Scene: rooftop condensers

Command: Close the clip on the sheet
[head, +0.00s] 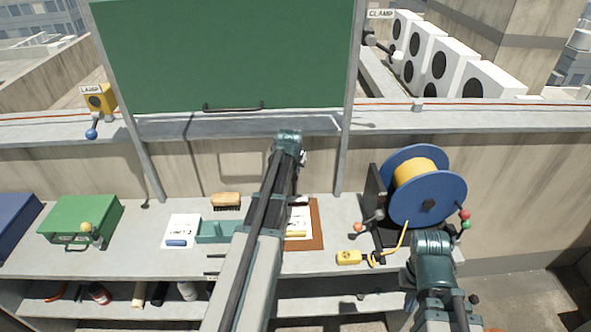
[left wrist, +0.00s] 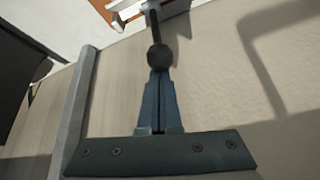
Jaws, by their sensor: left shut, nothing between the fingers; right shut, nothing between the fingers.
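A brown clipboard (head: 317,238) with a white sheet (head: 299,222) lies on the bench, partly hidden by my left arm. In the left wrist view, its pale metal clip (left wrist: 128,12) shows at the top, with a dark rod ending in a round black knob (left wrist: 160,56). My left gripper (left wrist: 160,74) is shut and empty, its tips right at the knob; I cannot tell whether they touch. The clip is cut off by the frame, so its open or closed state is unclear.
A blue cable reel (head: 430,190) stands right of the clipboard, with a yellow connector (head: 348,258) in front. A teal tray (head: 216,230), brush (head: 226,200) and green case (head: 82,222) lie left. A green board (head: 225,55) rises behind on grey posts.

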